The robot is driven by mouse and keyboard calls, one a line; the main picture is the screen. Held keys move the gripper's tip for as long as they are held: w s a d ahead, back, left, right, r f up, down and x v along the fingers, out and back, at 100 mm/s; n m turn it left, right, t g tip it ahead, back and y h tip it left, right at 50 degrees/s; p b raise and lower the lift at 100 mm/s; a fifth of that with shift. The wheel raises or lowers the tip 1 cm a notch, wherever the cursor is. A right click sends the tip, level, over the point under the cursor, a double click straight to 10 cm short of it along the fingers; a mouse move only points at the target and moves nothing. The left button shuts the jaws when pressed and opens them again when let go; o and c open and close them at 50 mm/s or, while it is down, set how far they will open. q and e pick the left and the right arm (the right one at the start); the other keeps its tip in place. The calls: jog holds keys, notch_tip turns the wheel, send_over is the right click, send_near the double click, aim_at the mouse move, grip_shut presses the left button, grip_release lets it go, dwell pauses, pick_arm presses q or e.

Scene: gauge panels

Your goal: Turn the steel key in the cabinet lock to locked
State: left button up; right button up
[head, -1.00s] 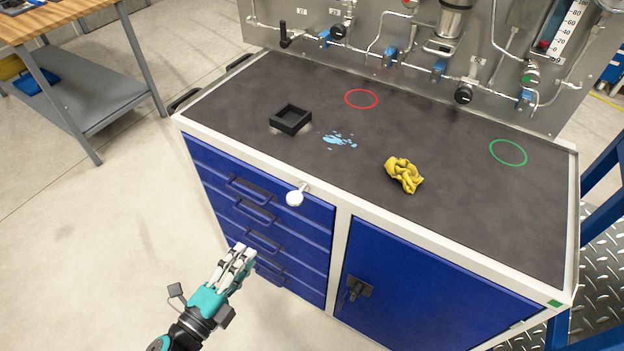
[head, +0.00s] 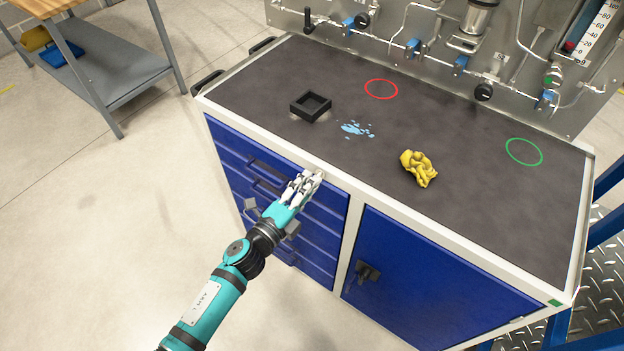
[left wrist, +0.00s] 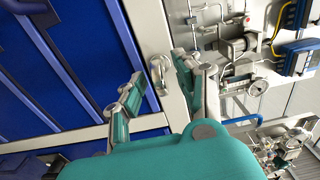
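The steel key (left wrist: 157,70) sits in the lock in the pale top rail of the blue cabinet (head: 430,275). In the left wrist view its bow shows between my fingers. In the head view my left gripper (head: 306,180) is at the rail and hides the key almost wholly. In the left wrist view the fingers of the left gripper (left wrist: 163,66) stand apart on either side of the key, with gaps visible, so it looks open and not clamped. My right gripper is in neither view.
On the dark top (head: 270,90) lie a black square tray (head: 311,105), a blue splash (head: 356,129) and a crumpled yellow cloth (head: 418,168). Red (head: 381,80) and green (head: 524,152) rings mark it. A black door handle (head: 367,272) juts out below. Pipes and valves line the back panel.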

pick_arm(q)
jog(key=shift+x, duration=0.9)
jog(key=shift+s, duration=0.1)
jog(key=shift+c, duration=0.3)
grip_shut()
